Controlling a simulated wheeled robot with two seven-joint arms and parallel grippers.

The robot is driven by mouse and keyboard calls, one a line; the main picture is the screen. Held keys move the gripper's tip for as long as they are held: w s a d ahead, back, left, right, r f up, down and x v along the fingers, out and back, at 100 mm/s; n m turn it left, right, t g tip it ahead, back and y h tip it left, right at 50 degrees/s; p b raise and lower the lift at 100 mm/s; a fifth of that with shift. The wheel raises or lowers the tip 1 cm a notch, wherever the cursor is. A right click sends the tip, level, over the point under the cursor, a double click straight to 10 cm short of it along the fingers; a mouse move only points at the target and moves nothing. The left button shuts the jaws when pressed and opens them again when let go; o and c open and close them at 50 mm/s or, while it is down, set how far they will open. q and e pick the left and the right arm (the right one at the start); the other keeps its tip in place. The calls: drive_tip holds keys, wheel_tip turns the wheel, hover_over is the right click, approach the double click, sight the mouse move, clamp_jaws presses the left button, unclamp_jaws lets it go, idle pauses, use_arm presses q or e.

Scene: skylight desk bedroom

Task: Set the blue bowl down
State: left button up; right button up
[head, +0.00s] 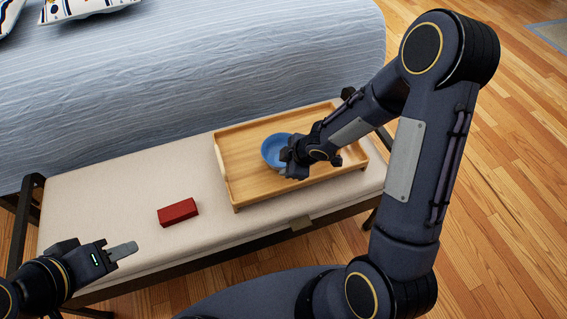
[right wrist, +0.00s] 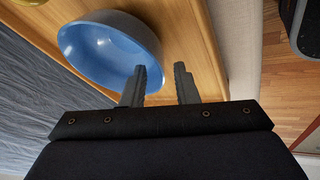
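The blue bowl (head: 273,151) is on the wooden tray (head: 235,140), left of my right gripper (head: 288,162). In the right wrist view the bowl (right wrist: 105,45) shows its hollow inside and outer wall. The right gripper's two fingers (right wrist: 160,85) are spread. One finger overlaps the bowl's near rim, and part of the wall shows in the gap between them. I cannot tell whether that finger touches the bowl.
The tray stands on a cream bench (head: 110,200) at the foot of a bed (head: 200,70). A red box (head: 178,212) lies left of the tray. Bare bench top surrounds the box. A yellow edge (right wrist: 28,2) shows at the right wrist view's top left.

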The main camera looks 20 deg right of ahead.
drive_tip(key=s+d+r+m+h+p, duration=0.25)
drive_tip(key=s+d+r+m, duration=0.2)
drive_tip(key=r, duration=0.55)
drive_tip(key=s+d+r+m+h+p, duration=0.1)
drive_tip(key=s+d+r+m+p, duration=0.3)
drive_tip(key=r, duration=0.6)
drive_tip(key=s+a+r+m+y, duration=0.2)
drive_tip(key=s+r+m, duration=0.1)
drive_tip(key=s, duration=0.3)
drive_tip(key=s+a+r+m+y, duration=0.2)
drive_tip(key=s+r+m, duration=0.2)
drive_tip(key=s, duration=0.3)
drive_tip(key=shift+a+r+t, duration=0.2)
drive_tip(key=shift+r+t, duration=0.1)
drive_tip(key=shift+t, duration=0.1)
drive_tip(key=shift+r+m, duration=0.1)
drive_tip(key=shift+m, duration=0.15)
